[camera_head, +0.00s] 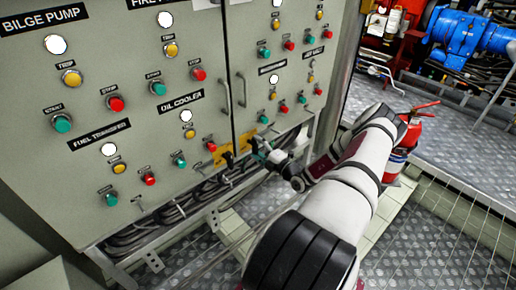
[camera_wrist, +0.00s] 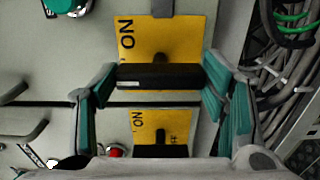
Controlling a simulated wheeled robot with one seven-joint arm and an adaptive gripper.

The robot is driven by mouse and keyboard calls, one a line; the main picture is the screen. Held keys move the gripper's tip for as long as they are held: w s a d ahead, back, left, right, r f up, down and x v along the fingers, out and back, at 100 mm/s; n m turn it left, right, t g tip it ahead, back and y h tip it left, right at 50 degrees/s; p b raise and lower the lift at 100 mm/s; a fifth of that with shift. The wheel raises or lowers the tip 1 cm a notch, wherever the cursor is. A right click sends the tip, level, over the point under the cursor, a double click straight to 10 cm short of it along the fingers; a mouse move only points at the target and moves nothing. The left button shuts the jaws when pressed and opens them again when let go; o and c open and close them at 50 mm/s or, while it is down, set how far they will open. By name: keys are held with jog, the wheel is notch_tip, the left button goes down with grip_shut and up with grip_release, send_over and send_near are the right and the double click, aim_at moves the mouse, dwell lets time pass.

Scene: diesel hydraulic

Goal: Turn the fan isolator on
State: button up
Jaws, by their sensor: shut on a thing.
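Two yellow isolator plates sit low on the grey cabinet, a left one (camera_head: 221,155) and a right one (camera_head: 247,136). In the wrist view the nearer plate (camera_wrist: 180,35) reads ON, and its black bar handle (camera_wrist: 160,77) lies crosswise in the picture. My gripper (camera_head: 258,150) is shut on this handle, with a green pad at each end of it in the wrist view (camera_wrist: 160,85). The handle covers part of the plate, and no OFF mark shows there. The other plate (camera_wrist: 178,122) shows ON, part of OFF and its own black handle (camera_wrist: 160,150). No fan label is readable.
Push buttons and lamps cover the cabinet (camera_head: 150,100), with a green button (camera_wrist: 68,5) near the held handle. Cables (camera_head: 190,205) run below the plates. A red extinguisher (camera_head: 410,132) stands beyond my arm. Door handles (camera_head: 240,88) stick out above.

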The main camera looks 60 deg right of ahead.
dwell(0.3)
jog(key=o, duration=1.1)
jog(key=shift+o, duration=0.2)
jog(key=v, duration=1.2)
jog(key=p+v, duration=0.1)
jog(key=v, duration=0.7)
jog(key=shift+w+a, duration=0.1)
jog(key=shift+a, duration=0.05)
